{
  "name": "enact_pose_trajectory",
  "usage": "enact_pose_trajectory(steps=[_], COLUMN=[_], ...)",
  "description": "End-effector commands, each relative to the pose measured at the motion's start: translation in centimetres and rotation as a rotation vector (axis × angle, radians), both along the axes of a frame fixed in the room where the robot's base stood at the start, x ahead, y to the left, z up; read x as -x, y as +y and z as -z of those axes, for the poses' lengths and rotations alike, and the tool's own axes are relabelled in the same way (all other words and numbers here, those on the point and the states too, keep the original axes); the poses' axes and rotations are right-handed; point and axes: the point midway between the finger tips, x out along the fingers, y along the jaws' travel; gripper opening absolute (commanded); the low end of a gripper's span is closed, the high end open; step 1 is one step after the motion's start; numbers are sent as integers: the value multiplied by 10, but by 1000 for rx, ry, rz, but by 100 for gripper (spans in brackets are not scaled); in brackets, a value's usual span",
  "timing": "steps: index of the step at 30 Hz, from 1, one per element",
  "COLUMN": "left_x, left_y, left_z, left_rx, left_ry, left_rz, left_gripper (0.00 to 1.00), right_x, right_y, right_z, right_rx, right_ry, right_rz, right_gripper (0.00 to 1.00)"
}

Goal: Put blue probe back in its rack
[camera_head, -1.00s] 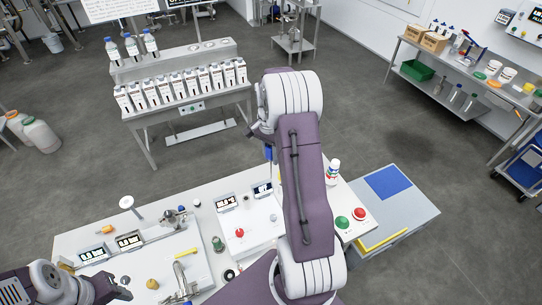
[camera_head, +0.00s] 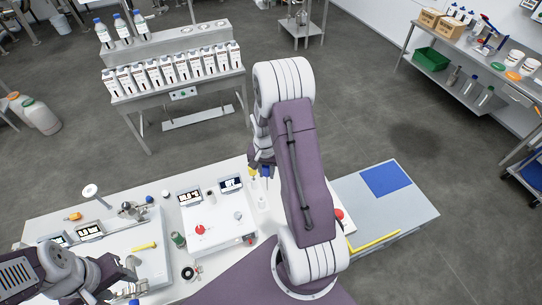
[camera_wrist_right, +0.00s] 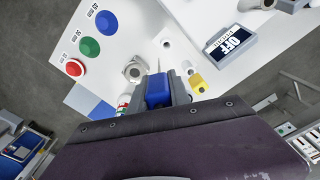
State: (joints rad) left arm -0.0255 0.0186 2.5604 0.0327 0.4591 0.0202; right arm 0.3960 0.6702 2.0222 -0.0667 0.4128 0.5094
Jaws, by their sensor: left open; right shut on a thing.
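The blue probe (camera_wrist_right: 158,92) is between the fingers of my right gripper (camera_wrist_right: 166,95), which is shut on it. Its thin tip points away from the gripper, above the white bench top. A yellow probe (camera_wrist_right: 197,83) stands just right of the gripper in the wrist view, by small white holders that may be the rack; the purple wrist hides part of this area. My left gripper (camera_head: 130,279) is open and empty at the lower left.
A display reading OFF (camera_wrist_right: 230,42) stands right of the yellow probe. A metal fitting (camera_wrist_right: 135,70) is close left of the blue probe. Red, green and blue buttons (camera_wrist_right: 90,46) lie farther left. A grey cabinet with a blue mat (camera_head: 387,180) stands at the bench's right.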

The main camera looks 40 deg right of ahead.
Motion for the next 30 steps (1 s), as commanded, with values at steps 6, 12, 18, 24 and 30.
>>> enact_pose_trajectory(steps=[6,12,18,24,30], left_x=[0,0,0,0,-1], left_y=[0,0,1,1,1], left_z=[7,13,29,48,66], left_rx=[0,0,0,0,0], left_ry=[0,0,0,0,0], left_rz=[-1,-1,0,0,-1], left_gripper=[49,49,49,49,49], right_x=[-2,-2,-2,-2,-2], right_y=[6,5,6,6,7], right_z=[7,15,33,56,78], right_rx=[2,3,3,2,2], right_ry=[-13,-12,-12,-12,-12], right_rz=[-15,-13,-13,-13,-13], right_gripper=[0,0,0,0,0])
